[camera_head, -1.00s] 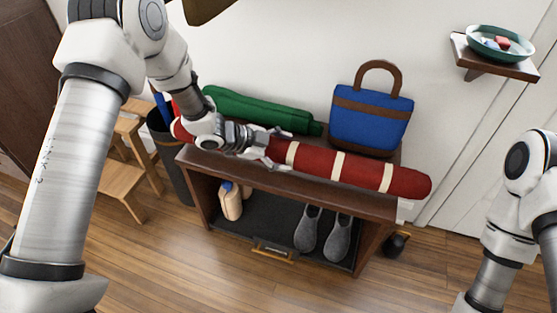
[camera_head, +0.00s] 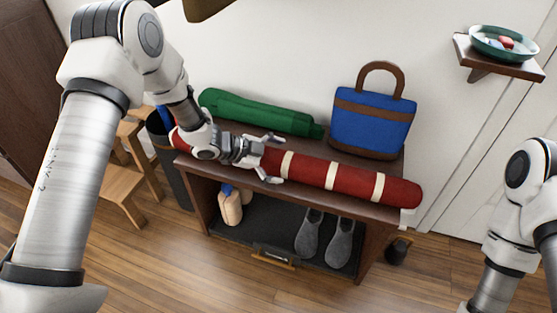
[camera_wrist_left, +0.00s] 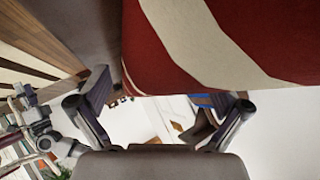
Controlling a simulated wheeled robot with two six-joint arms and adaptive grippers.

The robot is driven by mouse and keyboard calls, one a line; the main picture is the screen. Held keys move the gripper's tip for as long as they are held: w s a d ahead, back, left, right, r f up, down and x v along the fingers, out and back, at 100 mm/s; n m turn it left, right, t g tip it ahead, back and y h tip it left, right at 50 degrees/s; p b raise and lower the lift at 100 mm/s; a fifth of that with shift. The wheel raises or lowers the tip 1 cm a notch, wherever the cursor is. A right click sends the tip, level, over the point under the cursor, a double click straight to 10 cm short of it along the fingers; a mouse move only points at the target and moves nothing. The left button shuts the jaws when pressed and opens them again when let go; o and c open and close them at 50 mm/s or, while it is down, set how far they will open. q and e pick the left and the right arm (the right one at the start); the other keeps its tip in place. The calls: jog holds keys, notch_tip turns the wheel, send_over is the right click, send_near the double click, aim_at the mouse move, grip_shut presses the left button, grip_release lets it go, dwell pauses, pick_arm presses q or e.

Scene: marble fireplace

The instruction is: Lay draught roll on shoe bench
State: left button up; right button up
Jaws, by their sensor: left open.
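The draught roll, a long red roll (camera_head: 309,171) with cream bands, lies along the front of the shoe bench (camera_head: 305,201) top in the head view. Its right end reaches just past the bench's right end. My left gripper (camera_head: 273,159) is open at the left half of the roll, one finger on each side of it. The gripper and wrist hide part of the roll. In the left wrist view the roll (camera_wrist_left: 215,40) fills the top, close beyond the spread fingers. My right arm is at the right edge of the head view.
Grey shoes (camera_head: 325,240) and a bottle (camera_head: 230,205) are on the lower shelf. A dark bin (camera_head: 168,165) is at the left. A wall shelf (camera_head: 500,62) holds a bowl.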

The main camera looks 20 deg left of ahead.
pick_arm(q)
jog(key=p+v, duration=0.5)
jog(key=v, duration=0.6)
jog(key=s+d+f+n+g+y, duration=0.2)
jog(key=s+d+f+n+y, duration=0.15)
jog(key=s+f+n, duration=0.75)
jog(key=s+a+f+n+g+y, duration=0.2)
jog(key=s+f+n+y, duration=0.15)
jog(key=s, duration=0.65)
jog(key=s+a+f+n+g+y, duration=0.2)
jog(key=s+f+n, duration=0.25)
jog(key=s, duration=0.45)
notch_tip(320, 180, up, 26)
jog(key=p, duration=2.6)
jog(key=shift+d+m+p, duration=0.25)
jog(key=shift+m+p, duration=0.05)
jog(key=shift+m, duration=0.1)
